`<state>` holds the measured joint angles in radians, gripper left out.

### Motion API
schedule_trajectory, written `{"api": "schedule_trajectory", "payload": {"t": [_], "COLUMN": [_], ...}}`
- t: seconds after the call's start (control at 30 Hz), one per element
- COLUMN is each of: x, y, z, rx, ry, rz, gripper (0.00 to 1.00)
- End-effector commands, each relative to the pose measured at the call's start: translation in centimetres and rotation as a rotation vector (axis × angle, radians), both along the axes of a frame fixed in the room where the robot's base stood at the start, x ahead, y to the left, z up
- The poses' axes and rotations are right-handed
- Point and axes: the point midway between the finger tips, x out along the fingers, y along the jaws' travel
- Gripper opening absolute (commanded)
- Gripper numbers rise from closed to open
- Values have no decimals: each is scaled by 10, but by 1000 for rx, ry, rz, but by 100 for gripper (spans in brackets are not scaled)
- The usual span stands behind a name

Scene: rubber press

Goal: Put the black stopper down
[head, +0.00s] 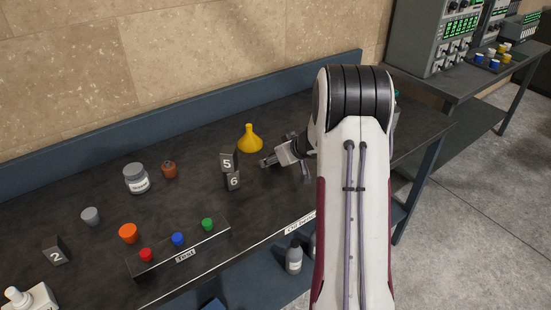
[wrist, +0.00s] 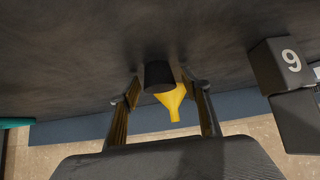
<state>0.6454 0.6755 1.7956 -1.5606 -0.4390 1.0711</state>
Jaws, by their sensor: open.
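The black stopper (wrist: 158,76) shows in the wrist view, on or just above the dark tabletop, between the two fingers of my gripper (wrist: 160,85). The fingers are spread, with a gap visible on its left side; on its right side the gap is narrow. Whether its lower end rests on the table is hard to tell. In the head view my gripper (head: 283,164) is low over the dark table, right of the numbered blocks. The stopper cannot be made out there.
A yellow funnel (head: 250,139) stands close behind my gripper. Blocks marked 5 (head: 228,161) and 6 (head: 233,181) are to its left. A jar (head: 137,179), a reddish-brown object (head: 169,169) and a rack with coloured buttons (head: 180,249) are farther left. The table's front edge is near.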

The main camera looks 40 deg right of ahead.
Motion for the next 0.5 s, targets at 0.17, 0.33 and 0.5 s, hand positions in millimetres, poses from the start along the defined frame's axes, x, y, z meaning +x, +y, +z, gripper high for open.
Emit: {"api": "schedule_trajectory", "payload": {"t": [0.17,0.33,0.5], "x": [0,-8,-20], "y": [0,-1,-1], "z": [4,12,24], "rx": [-2,-1,-1], "ry": [-1,-1,-1], "rz": [1,-1,-1], "gripper": [47,47,47]}}
